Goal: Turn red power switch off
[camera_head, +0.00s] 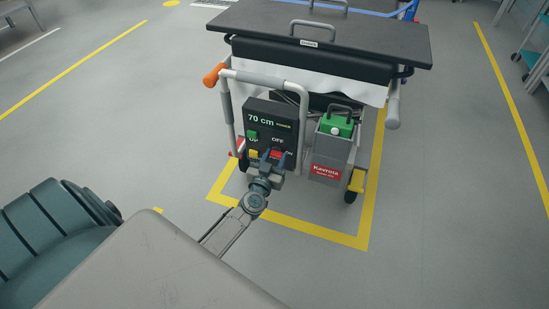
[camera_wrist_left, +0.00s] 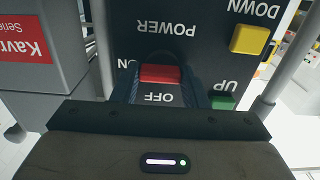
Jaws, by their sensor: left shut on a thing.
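The red power switch (camera_head: 276,153) is on the black control panel (camera_head: 284,112) of the wheeled table, under a "70 cm" display. In the left wrist view the panel appears upside down, with the red switch (camera_wrist_left: 160,73) near the words POWER, OFF and ON. My left gripper (camera_head: 274,162) reaches the panel. Its two dark fingers stand on either side of the switch and are shut on it. The fingers hide the switch's sides, and its tilt cannot be told. My right gripper is not in view.
A green button (camera_wrist_left: 222,102) and a yellow button (camera_wrist_left: 250,39) sit beside the switch. A grey box (camera_head: 327,150) with a red label stands right of the panel. A pale tubular frame (camera_head: 304,115) surrounds the panel. Floor around the table is clear.

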